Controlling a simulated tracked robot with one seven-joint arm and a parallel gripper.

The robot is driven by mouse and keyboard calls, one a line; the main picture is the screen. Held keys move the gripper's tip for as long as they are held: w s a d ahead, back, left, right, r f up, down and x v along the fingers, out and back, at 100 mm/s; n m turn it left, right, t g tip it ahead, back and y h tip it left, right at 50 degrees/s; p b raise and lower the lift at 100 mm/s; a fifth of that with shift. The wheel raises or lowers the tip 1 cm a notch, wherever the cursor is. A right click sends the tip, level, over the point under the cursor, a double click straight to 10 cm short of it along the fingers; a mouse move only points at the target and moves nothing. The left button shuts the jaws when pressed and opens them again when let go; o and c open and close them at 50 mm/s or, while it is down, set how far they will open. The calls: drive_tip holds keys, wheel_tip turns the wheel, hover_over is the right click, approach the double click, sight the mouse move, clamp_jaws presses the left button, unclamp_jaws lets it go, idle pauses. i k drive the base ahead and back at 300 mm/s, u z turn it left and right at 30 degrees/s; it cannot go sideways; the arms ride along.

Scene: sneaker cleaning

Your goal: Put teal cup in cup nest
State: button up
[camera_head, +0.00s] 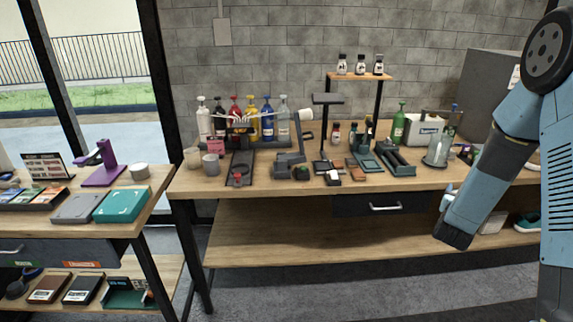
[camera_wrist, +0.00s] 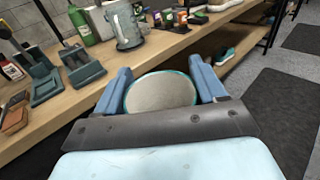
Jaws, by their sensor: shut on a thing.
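The teal cup (camera_wrist: 160,93) is between the fingers of my gripper (camera_wrist: 160,68) in the wrist view. Its round opening faces the camera, with a thin teal rim and a pale grey inside. One blue finger presses on each side of it. My gripper is in front of and below the workbench edge, over the floor side. I cannot pick out the cup nest with certainty in either view.
The wooden workbench (camera_head: 330,187) carries bottles, dark stands and a translucent grey vessel (camera_head: 437,150), which also shows in the wrist view (camera_wrist: 123,27). A lower shelf (camera_head: 300,235) is mostly bare. A side table (camera_head: 100,229) stands at left. Floor in front is open.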

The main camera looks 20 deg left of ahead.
sight(240, 171)
drive_tip(key=z, duration=1.4)
drive_tip(key=i, duration=0.15)
drive_tip(key=u, duration=2.45)
